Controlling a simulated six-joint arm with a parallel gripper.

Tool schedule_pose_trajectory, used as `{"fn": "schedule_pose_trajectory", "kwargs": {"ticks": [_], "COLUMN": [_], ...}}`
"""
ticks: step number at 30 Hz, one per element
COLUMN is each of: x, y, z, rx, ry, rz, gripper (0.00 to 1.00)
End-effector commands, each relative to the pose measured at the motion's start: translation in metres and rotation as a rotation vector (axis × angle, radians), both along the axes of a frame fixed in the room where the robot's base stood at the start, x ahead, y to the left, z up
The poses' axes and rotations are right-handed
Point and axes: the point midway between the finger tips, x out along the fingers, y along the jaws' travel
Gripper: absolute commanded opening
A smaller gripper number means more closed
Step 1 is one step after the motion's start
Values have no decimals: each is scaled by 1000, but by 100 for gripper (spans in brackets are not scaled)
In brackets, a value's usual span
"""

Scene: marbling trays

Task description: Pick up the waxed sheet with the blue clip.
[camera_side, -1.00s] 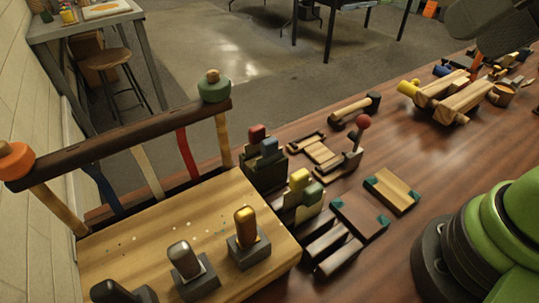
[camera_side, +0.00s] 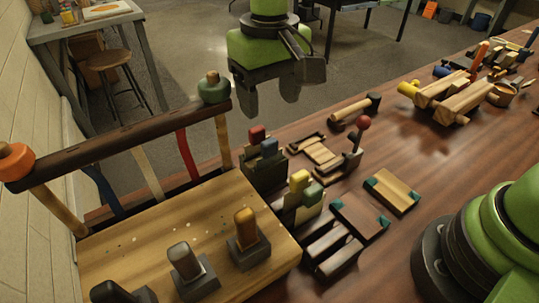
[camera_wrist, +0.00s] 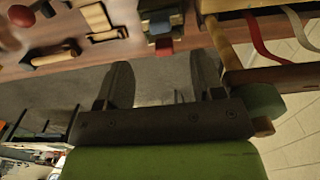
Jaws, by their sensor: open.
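A small blue block-like clip (camera_side: 268,148) sits beside a red one (camera_side: 257,132) on a dark upright holder (camera_side: 264,172) in the side view. The sheet under the blue clip is mostly hidden by the holder. In the wrist view the blue clip (camera_wrist: 158,28) shows at the top middle, just beyond the red one (camera_wrist: 163,43). My gripper (camera_side: 269,106) is open and empty, fingers pointing down, above and behind the holder in the side view. In the wrist view my gripper (camera_wrist: 163,72) has floor showing between its fingers.
A dark rail (camera_side: 120,143) on wooden posts with hanging strips stands left of the holder, over a pale wooden board (camera_side: 160,225). Yellow (camera_side: 299,180) and green (camera_side: 312,194) clips stand in front.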

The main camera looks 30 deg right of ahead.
Motion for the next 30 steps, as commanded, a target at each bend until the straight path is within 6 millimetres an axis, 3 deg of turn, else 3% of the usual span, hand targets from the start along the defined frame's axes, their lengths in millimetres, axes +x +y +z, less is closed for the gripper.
{"fn": "schedule_pose_trajectory", "kwargs": {"ticks": [4,11,21,30], "x": [-1,-1,0,0], "y": [0,0,0,0], "z": [-22,-43,-93,-96], "rx": [-4,-3,-2,0], "ry": [6,5,4,1], "rz": [1,0,-1,-1], "gripper": [62,62,62,59]}}
